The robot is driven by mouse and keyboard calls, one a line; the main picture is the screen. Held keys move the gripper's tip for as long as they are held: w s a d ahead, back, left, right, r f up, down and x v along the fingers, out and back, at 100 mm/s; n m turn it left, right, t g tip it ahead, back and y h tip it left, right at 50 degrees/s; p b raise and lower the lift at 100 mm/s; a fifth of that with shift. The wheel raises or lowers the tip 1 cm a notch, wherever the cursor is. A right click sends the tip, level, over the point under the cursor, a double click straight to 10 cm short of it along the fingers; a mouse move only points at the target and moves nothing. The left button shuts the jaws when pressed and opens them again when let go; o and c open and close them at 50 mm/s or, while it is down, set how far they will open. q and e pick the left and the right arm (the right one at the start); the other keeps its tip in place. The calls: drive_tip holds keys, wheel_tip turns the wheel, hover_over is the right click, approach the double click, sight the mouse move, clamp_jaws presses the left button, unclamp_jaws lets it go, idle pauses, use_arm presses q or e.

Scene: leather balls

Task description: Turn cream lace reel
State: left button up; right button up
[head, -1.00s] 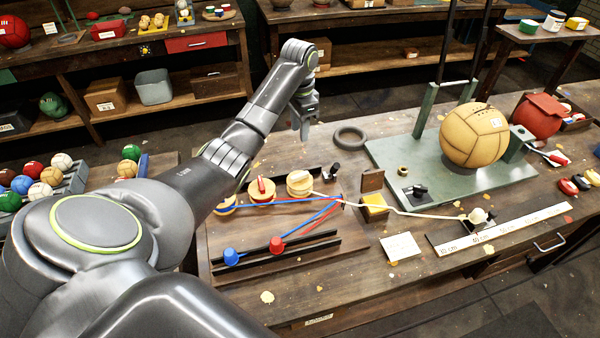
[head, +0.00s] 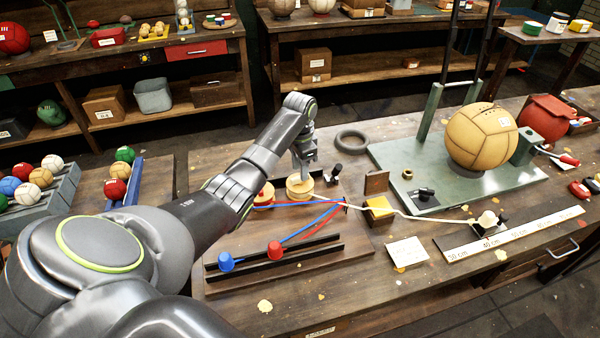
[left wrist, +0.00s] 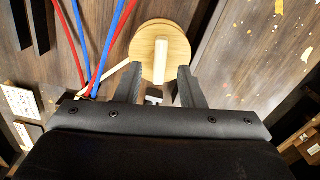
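The cream lace reel (head: 299,191) is a round wooden spool at the back of the lace board, the rightmost of the reels. In the left wrist view the cream lace reel (left wrist: 148,47) shows from above with a pale upright bar across its middle. My left gripper (head: 303,173) points down right over it. In the wrist view its two dark fingers (left wrist: 160,75) are apart, one on each side of the bar's near end. I cannot tell whether they touch it. The cream lace (head: 425,216) runs right to a small cream ball (head: 487,218). My right gripper is not in view.
A reel with a red bar (head: 264,195) is close on the left, partly behind my arm. A small black clamp (head: 332,173) stands close on the right. A dark ring (head: 352,141) lies behind.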

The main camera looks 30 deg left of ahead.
sight(300, 184)
use_arm(q)
drive_tip(key=shift+f, duration=1.35)
clamp_jaws()
drive_tip(key=shift+r, duration=0.1)
